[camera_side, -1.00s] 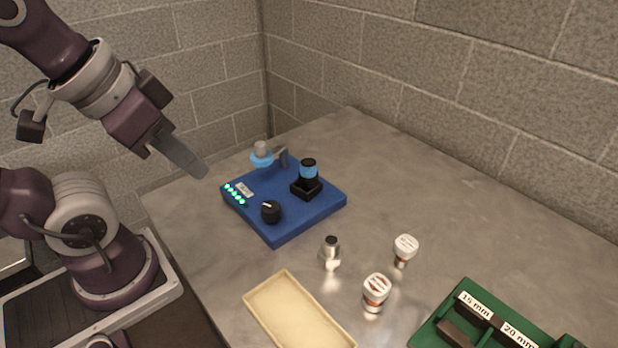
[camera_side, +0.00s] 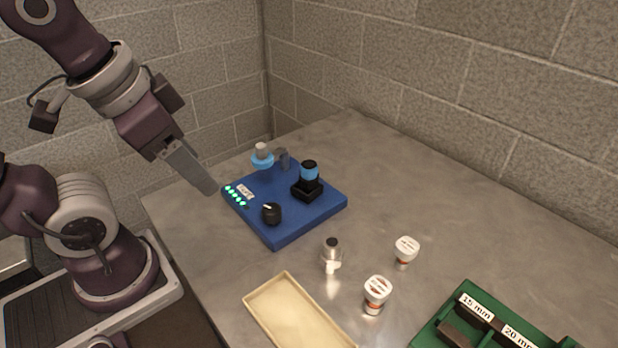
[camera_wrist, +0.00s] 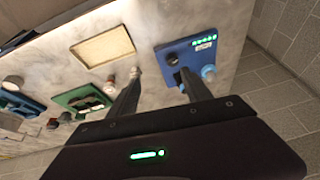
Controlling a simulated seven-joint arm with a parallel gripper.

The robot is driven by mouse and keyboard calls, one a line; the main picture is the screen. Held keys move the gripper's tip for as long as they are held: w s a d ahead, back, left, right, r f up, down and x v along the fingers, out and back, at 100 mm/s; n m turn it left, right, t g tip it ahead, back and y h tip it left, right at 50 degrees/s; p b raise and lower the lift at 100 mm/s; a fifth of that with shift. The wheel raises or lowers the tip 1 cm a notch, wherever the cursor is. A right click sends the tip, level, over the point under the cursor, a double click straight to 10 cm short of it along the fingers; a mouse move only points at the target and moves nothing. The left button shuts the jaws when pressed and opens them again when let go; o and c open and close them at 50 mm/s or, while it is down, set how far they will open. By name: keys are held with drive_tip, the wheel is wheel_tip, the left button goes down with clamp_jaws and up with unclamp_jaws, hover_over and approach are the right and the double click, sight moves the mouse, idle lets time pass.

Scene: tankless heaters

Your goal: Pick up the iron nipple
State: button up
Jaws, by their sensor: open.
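No part is marked as the iron nipple, and I cannot tell for certain which it is. A short metal fitting with a dark top (camera_side: 331,255) stands upright on the grey table, right of the blue base. A black cylinder with a blue band (camera_side: 309,173) stands upright in a black holder on the blue base (camera_side: 300,226). My gripper (camera_side: 211,189) is in the air at the left edge of the blue base, apart from all parts. In the wrist view my gripper (camera_wrist: 158,76) has its two fingers spread, with nothing between them.
A grey post with a blue ring (camera_side: 262,155) and a black knob (camera_side: 271,213) are on the base. Two white-capped jars (camera_side: 376,291) (camera_side: 405,250), a beige tray (camera_side: 268,329) and a green labelled tray (camera_side: 426,336) are in front. The table at the back right is clear.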

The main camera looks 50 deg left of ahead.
sight(309, 175)
drive_tip(key=w+a+f+m+y, duration=0.1)
drive_tip(key=w+f+m+y, duration=0.3)
drive_tip(key=w+m, duration=0.1)
drive_tip(key=w+a+f+m+y, duration=0.1)
drive_tip(key=w+f+m+y, duration=0.3)
drive_tip(key=w+m, duration=0.1)
drive_tip(key=w+a+f+m+g+y, duration=0.1)
drive_tip(key=w+a+f+m+y, duration=0.1)
drive_tip(key=w+f+m+y, duration=0.2)
drive_tip(key=shift+w+a+f+m, duration=0.1)
drive_tip(key=shift+w+m, duration=0.35)
drive_tip(key=shift+m, duration=0.35)
drive_tip(key=shift+w+f+m, duration=0.1)
drive_tip(key=shift+w+m, duration=0.3)
drive_tip(key=shift+m, duration=0.4)
drive_tip(key=w+d+f+m+t, duration=0.1)
drive_tip(key=m, duration=0.1)
drive_tip(key=w+d+f+m+t, duration=0.1)
drive_tip(key=w+m+t, duration=0.1)
drive_tip(key=w+d+f+m+t, duration=0.1)
drive_tip(key=w+m, duration=0.1)
drive_tip(key=shift+d+f+t+y, duration=0.3)
drive_tip(key=shift+d+f, duration=0.1)
drive_tip(key=shift+w+f+m, duration=0.15)
drive_tip(key=shift+w+m, duration=0.1)
drive_tip(key=shift+m, duration=0.05)
drive_tip(key=x, duration=0.6)
drive_tip(key=shift+w+a, duration=0.25)
drive_tip(key=shift+w, duration=0.2)
clamp_jaws()
